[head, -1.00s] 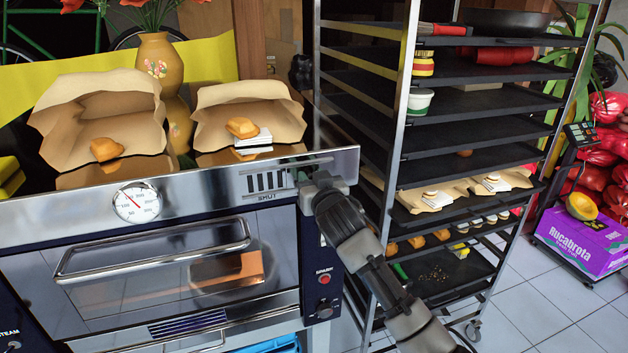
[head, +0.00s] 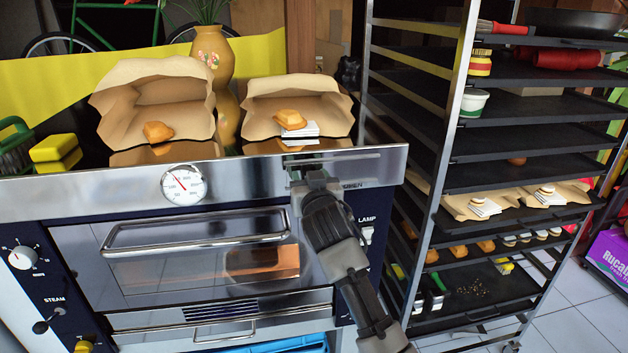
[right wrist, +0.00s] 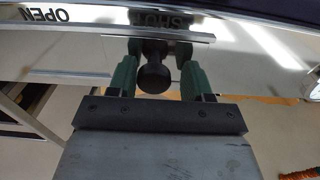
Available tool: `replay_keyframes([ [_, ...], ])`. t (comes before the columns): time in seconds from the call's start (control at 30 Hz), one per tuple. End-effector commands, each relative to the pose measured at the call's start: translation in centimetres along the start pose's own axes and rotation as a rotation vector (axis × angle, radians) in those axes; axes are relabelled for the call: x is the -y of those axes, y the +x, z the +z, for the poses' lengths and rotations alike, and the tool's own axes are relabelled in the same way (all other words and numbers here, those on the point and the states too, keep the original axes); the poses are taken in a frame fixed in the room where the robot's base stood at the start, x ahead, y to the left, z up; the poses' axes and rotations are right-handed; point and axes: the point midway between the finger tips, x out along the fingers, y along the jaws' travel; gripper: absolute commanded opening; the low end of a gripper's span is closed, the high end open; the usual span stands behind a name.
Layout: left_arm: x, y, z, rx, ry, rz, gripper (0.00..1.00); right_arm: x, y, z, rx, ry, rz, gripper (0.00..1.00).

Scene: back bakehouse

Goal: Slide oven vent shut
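The oven's chrome front panel (head: 240,181) carries the vent slider near its right end. In the right wrist view the slider's black knob (right wrist: 154,73) sits between the green fingers of my right gripper (right wrist: 160,82). A gap shows on the knob's right side; the left finger is close to it, and I cannot tell whether it touches. The knob is at the upside-down SHUT label (right wrist: 168,22); the OPEN label (right wrist: 45,14) is to its left. In the head view my right gripper (head: 307,178) hides the knob and most of the vent. My left gripper is out of view.
Paper bags (head: 155,105) with bread stand on the oven top beside a vase (head: 213,80). A tall tray rack (head: 456,140) stands close to the right of my right arm. The oven door handle (head: 195,232) sticks out below the panel.

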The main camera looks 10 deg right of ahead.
Motion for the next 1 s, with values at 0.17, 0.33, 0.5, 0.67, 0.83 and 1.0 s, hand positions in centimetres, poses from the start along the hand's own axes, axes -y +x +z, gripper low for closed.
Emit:
replay_keyframes([
  [0.17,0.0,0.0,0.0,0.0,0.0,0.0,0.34,-0.1,0.0,0.0,0.0,0.0,0.002,0.58],
  [0.33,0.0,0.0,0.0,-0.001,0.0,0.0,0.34,-0.2,-0.1,0.0,-0.001,-0.001,0.003,0.58],
  [0.5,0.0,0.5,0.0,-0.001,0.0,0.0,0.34,-0.1,-1.3,0.1,-0.003,0.001,0.002,0.58],
  [0.67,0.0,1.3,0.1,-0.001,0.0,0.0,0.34,-0.1,-4.0,0.3,-0.003,0.001,0.001,0.58],
  [0.83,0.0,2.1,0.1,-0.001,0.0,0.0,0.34,0.0,-7.0,0.3,-0.002,0.001,0.001,0.58],
  [1.0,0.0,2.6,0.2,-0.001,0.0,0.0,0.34,0.1,-9.5,0.2,-0.001,0.0,0.001,0.58],
])
